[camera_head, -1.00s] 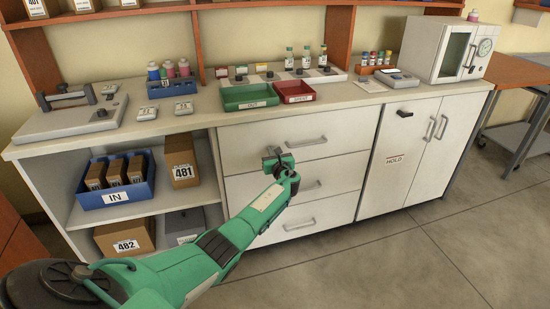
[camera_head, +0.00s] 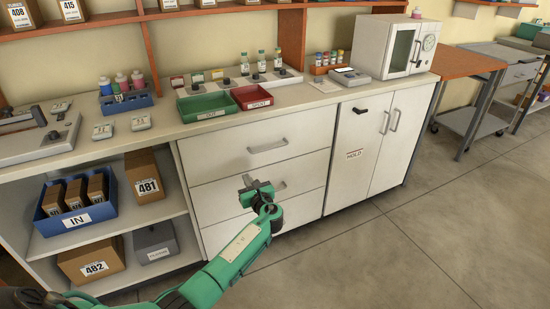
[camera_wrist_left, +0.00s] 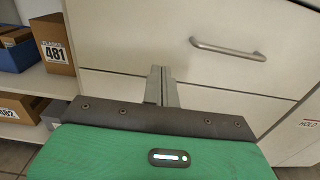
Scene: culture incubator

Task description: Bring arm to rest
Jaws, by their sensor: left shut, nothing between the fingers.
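My left arm, green with dark joints, reaches in from the lower left in the head view. Its left gripper (camera_head: 248,181) is in front of the white drawers (camera_head: 262,147) of the bench, near the middle drawer's handle. In the left wrist view the left gripper (camera_wrist_left: 161,72) has its two fingers together with nothing between them. The drawer fronts behind it are shut. Whether the fingertips touch the drawer front I cannot tell. My right gripper is not in view.
The counter holds a green tray (camera_head: 203,106), a red tray (camera_head: 251,97) and a white incubator (camera_head: 396,46). Open shelves at left hold a blue IN bin (camera_head: 75,218), box 481 (camera_head: 145,177) and box 482 (camera_head: 92,262). A cupboard marked HOLD (camera_head: 355,154) stands right. The floor (camera_head: 430,230) in front is clear.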

